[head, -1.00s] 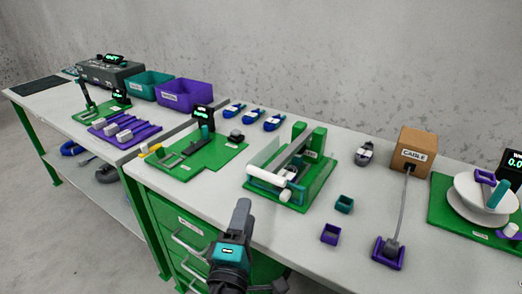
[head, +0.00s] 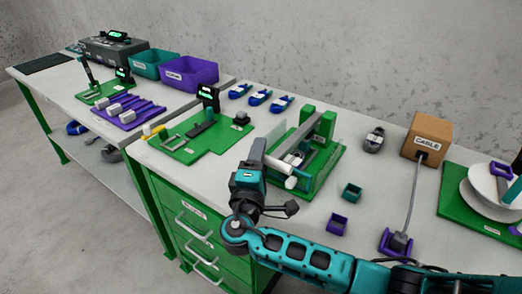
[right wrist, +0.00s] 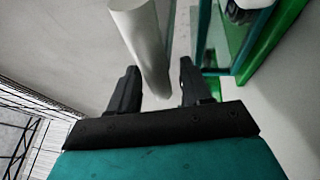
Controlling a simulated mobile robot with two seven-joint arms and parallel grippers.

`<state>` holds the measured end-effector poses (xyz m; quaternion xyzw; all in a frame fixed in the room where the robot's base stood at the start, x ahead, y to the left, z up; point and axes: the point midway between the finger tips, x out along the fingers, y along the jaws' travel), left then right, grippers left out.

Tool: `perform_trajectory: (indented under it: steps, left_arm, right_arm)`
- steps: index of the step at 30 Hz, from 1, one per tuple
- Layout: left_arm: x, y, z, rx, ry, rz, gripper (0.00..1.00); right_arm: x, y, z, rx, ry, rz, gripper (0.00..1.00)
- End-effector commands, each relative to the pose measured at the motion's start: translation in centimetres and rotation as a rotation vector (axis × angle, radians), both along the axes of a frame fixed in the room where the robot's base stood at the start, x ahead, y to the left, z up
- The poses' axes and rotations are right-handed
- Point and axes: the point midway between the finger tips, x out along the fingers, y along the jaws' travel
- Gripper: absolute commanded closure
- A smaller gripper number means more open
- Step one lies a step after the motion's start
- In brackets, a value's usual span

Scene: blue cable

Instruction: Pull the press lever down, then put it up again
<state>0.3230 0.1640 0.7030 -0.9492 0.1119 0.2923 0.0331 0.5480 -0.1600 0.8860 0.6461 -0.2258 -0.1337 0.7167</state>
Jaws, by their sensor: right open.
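The press (head: 318,180) is a green stand with a clear side panel and a grey lever arm (head: 318,132) sloping down toward the front. The white bar handle (head: 279,168) is at the lever's front end, partly covered by my gripper in the head view. My right gripper (head: 257,148) is at the left end of the handle, jaws open. In the right wrist view, the white handle (right wrist: 146,50) reaches in between the two open fingertips (right wrist: 158,85); I cannot tell whether they touch it. My left gripper is not in view.
A green fixture board (head: 190,145) lies left of the press. Small teal (head: 351,192) and purple (head: 337,223) cups, a cable box (head: 427,137) and a grey connector (head: 374,140) are to the right. Green drawers (head: 190,218) stand below the bench edge.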

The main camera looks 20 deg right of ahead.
Motion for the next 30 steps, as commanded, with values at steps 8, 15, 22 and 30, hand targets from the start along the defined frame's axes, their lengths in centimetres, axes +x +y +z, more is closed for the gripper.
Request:
perform_trajectory:
  steps: [8,15,22,30]
  left_arm:
    - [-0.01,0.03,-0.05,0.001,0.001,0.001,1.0]
    - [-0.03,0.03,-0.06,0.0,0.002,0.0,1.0]
    - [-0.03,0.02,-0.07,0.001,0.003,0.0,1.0]
    - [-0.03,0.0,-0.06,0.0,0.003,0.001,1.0]
  right_arm:
    - [1.41,-0.81,0.23,-0.001,0.0,0.0,0.52]
    - [1.39,-0.8,0.22,-0.001,0.0,0.0,0.54]
    - [1.36,-0.79,0.21,0.0,0.001,0.0,0.76]
    - [1.34,-0.77,0.2,0.0,0.001,0.0,1.0]
